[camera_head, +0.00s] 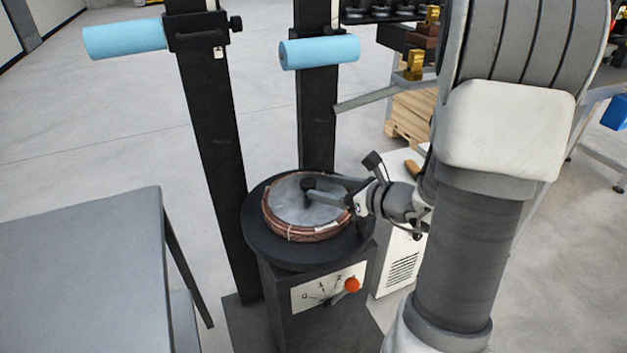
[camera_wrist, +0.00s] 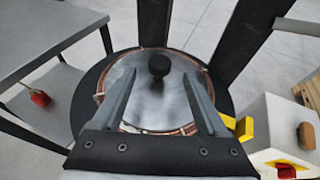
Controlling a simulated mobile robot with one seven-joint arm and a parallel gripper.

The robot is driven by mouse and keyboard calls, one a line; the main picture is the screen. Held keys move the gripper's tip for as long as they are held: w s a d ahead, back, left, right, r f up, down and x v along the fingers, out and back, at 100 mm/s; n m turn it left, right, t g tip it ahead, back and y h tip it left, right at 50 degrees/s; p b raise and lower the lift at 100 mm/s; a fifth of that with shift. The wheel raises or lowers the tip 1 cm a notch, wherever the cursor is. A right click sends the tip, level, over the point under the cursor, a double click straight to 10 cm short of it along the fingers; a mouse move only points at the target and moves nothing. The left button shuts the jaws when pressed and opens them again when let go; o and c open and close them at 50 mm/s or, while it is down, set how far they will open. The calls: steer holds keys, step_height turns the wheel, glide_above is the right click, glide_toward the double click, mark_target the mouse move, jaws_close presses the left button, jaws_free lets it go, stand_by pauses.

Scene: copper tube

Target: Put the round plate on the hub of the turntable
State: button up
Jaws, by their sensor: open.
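The round plate (camera_head: 292,210) is a grey disc with a black knob (camera_wrist: 158,65) at its middle. It lies flat, as far as I can see, over the middle of the turntable (camera_head: 256,232), a black disc on a dark stand. A copper tube coil (camera_head: 306,237) rings the plate. The hub is hidden under the plate, so I cannot tell how it sits there. My gripper (camera_head: 308,189) is open over the plate. In the wrist view the two fingers (camera_wrist: 160,77) are apart, with the knob between and just beyond their tips. The plate fills the space between them (camera_wrist: 160,108).
Two black posts (camera_head: 215,150) with blue rollers (camera_head: 320,52) stand behind the turntable. A dial panel with a red knob (camera_head: 352,285) is on the stand's front. A grey table (camera_head: 80,260) is at left. A white cabinet (camera_head: 402,262) stands close at right.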

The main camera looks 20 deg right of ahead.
steer(key=v, duration=0.5)
steer(key=shift+p, duration=0.35)
